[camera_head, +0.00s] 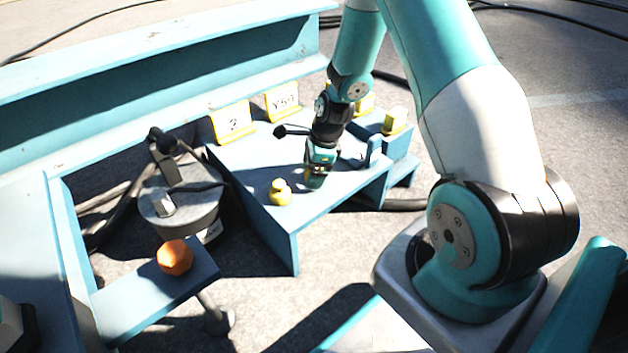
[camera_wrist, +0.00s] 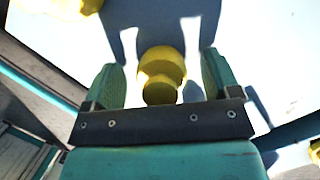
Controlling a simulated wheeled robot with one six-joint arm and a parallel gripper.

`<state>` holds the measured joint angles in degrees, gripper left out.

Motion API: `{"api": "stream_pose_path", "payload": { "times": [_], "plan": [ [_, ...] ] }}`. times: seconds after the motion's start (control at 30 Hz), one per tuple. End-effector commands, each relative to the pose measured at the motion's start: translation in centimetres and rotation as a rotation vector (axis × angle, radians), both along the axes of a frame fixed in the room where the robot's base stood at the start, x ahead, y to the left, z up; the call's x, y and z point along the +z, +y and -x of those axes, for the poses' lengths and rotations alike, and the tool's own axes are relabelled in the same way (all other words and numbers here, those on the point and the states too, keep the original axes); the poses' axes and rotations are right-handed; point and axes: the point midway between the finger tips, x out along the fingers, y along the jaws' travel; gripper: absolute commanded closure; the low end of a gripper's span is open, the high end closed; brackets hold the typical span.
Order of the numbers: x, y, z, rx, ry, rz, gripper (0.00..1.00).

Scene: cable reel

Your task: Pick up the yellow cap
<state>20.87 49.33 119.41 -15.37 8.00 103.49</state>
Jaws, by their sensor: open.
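A yellow cap with a wide round part and a narrower end (camera_wrist: 162,68) lies between the two green fingers of my gripper (camera_wrist: 163,82) in the wrist view. Gaps show on both sides of it, so the fingers do not grip it. In the head view my gripper (camera_head: 317,181) is low over the blue bench, and the fingers hide most of what is between them. A yellow knobbed piece (camera_head: 280,193) stands on the bench to the left of my gripper. I cannot tell whether it is the same piece.
The blue bench (camera_head: 262,165) carries yellow-edged cards (camera_head: 232,122) at its back. A yellow block (camera_head: 394,121) stands on the right part. An orange knob (camera_head: 175,257) sits on a lower blue ledge (camera_head: 125,305). A grey reel (camera_head: 185,208) with black cable is at left.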

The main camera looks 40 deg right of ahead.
Motion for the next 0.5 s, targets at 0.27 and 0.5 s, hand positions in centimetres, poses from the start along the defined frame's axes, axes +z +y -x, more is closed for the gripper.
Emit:
{"api": "stream_pose_path", "payload": {
  "times": [0.27, 0.5],
  "plan": [
    [-0.33, 0.14, -0.10, 0.000, -0.001, 0.001, 0.22],
    [-0.34, 0.14, -0.07, 0.000, -0.001, 0.001, 0.77]
  ]
}}
